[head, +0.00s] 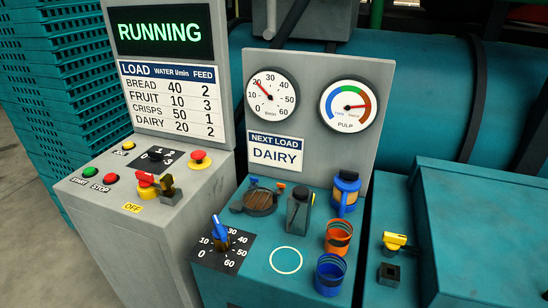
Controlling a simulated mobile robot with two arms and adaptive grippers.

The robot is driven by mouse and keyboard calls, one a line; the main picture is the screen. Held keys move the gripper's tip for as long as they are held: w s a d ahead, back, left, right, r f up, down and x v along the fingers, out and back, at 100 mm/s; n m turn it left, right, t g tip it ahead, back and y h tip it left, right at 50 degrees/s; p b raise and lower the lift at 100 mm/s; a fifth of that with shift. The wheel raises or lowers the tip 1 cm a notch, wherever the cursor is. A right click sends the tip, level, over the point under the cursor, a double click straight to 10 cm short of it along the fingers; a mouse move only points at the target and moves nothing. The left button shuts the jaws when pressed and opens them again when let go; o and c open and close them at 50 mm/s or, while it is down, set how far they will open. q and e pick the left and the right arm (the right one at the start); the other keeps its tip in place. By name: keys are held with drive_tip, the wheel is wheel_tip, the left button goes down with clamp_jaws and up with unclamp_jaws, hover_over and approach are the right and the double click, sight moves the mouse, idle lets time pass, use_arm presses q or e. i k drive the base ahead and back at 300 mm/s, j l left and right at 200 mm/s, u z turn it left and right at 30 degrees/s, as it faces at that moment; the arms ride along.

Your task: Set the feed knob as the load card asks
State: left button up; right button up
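The feed knob (155,155) is small and black on a dark scale plate on the grey console's top; a 2 and a 3 show at its right, but its pointer setting is too small to read. The load card (275,153) reads NEXT LOAD DAIRY. The chart (172,98) gives DAIRY water 20 and feed 2. The display (160,32) reads RUNNING. Neither of my grippers is in view.
A red mushroom button (200,158) sits right of the knob. A red switch on yellow (146,180) is in front, above an OFF label. Green START (89,171) and red STOP (111,178) buttons are left. A blue-handled water valve (220,233) stands on the teal panel.

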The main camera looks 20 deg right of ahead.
sight(155, 156)
drive_tip(key=i+j+z, duration=0.15)
drive_tip(key=z, duration=0.25)
drive_tip(key=i+j+z, duration=0.1)
drive_tip(key=j+z, duration=0.55)
drive_tip(key=z, duration=0.15)
drive_tip(key=i, duration=0.05)
